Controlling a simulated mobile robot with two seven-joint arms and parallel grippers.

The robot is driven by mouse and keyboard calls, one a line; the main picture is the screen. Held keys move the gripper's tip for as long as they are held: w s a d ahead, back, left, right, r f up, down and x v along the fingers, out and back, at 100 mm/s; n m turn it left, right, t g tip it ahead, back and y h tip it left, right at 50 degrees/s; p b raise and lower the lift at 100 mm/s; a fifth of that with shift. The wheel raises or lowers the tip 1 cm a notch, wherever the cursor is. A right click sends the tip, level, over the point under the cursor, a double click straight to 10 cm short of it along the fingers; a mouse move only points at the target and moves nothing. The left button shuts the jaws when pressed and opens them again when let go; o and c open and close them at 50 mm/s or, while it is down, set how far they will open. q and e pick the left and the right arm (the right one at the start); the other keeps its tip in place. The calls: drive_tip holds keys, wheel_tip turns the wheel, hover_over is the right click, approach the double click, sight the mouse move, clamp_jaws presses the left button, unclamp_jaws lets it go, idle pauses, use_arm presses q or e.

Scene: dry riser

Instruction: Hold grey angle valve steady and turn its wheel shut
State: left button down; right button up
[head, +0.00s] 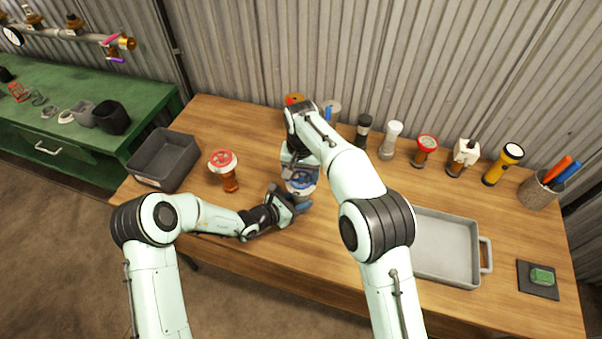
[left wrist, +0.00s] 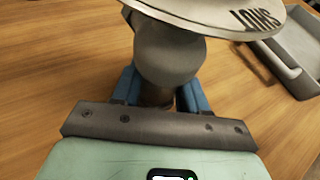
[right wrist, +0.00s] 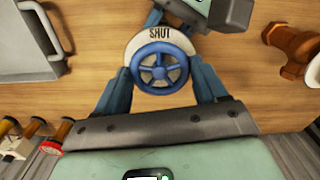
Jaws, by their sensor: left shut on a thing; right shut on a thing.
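The grey angle valve stands on the wooden table in front of me, largely covered by my grippers in the head view. Its grey body (left wrist: 168,55) shows in the left wrist view, with my left gripper (left wrist: 158,92) shut around its lower part. Its blue wheel (right wrist: 160,68) sits over a pale disc (right wrist: 160,38) marked SHUT; the wheel also shows in the head view (head: 300,182). My right gripper (right wrist: 162,78) reaches from above, shut with its blue fingers on opposite sides of the wheel. Any mark on the wheel's rim is too small to read.
A red-topped orange valve (head: 228,180) and an empty dark bin (head: 165,160) stand to the left. A grey tray (head: 440,262) lies to the right. Several torches and fittings, including a yellow torch (head: 496,172), line the back. A green pad (head: 542,276) lies far right.

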sight(302, 178)
drive_tip(key=m, duration=0.5)
drive_tip(key=shift+w+d+m, duration=0.1)
drive_tip(key=shift+m, duration=0.3)
drive_tip(key=m, duration=1)
drive_tip(key=shift+m, duration=0.4)
drive_tip(key=m, duration=0.5)
drive_tip(key=shift+m, duration=0.3)
use_arm(q)
drive_tip(key=shift+a, duration=0.1)
use_arm(e)
drive_tip(key=shift+m, duration=0.3)
drive_tip(key=o, duration=1)
drive_tip(key=shift+o, duration=0.2)
drive_tip(key=shift+r, duration=0.1)
wheel_tip(302, 178, up, 12)
